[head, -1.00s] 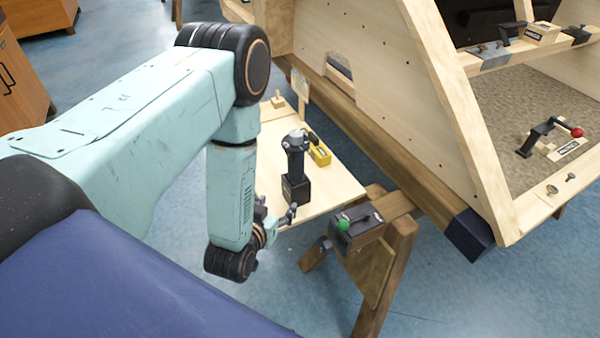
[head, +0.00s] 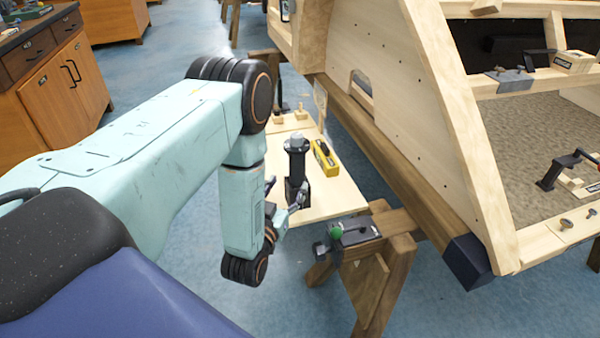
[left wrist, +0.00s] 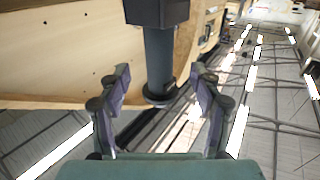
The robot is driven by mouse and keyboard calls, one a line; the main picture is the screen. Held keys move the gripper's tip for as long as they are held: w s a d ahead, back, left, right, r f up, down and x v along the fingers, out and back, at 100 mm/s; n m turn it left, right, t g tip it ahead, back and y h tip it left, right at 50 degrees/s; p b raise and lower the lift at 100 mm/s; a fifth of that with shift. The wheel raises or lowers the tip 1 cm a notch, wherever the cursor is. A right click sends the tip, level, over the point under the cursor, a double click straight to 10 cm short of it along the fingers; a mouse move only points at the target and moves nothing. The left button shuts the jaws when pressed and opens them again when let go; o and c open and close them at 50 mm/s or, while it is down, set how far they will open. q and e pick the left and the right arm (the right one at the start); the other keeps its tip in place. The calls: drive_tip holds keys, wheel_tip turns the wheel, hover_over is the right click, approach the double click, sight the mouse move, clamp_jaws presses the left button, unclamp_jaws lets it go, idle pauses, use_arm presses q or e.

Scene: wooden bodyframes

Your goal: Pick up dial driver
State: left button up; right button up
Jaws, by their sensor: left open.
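A black upright tool with a square base, a round flange and a grey top, which I take for the dial driver (head: 297,170), stands on the light wooden board (head: 336,197). My left gripper (head: 284,196) is open at the near left side of its lower part. In the left wrist view, the driver's dark shaft (left wrist: 159,55) and block show between the two spread fingers (left wrist: 162,90). I cannot tell whether either finger touches it. The fingers are not closed on it. My right gripper is out of sight.
A yellow box (head: 325,158) lies just right of the driver. A black clamp with a green knob (head: 345,234) sits on the trestle (head: 384,262) in front. The large wooden bodyframe (head: 405,135) rises to the right. Open blue floor lies left of the board.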

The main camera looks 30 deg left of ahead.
sight(294, 174)
use_arm(q)
drive_tip(key=x, duration=0.2)
drive_tip(key=b+x, duration=0.1)
drive_tip(key=x, duration=0.2)
drive_tip(key=b+x, duration=0.1)
drive_tip(key=x, duration=0.1)
drive_tip(key=shift+w+a+f, duration=0.2)
drive_tip(key=shift+w+f, duration=0.1)
drive_tip(key=shift+f, duration=0.1)
drive_tip(key=shift+d+r, duration=0.2)
drive_tip(key=shift+d, duration=0.05)
drive_tip(key=shift+c, duration=0.3)
drive_tip(key=shift+a+f, duration=0.1)
drive_tip(key=shift+a, duration=0.05)
drive_tip(key=c, duration=0.5)
drive_tip(key=shift+c, duration=1.4)
clamp_jaws()
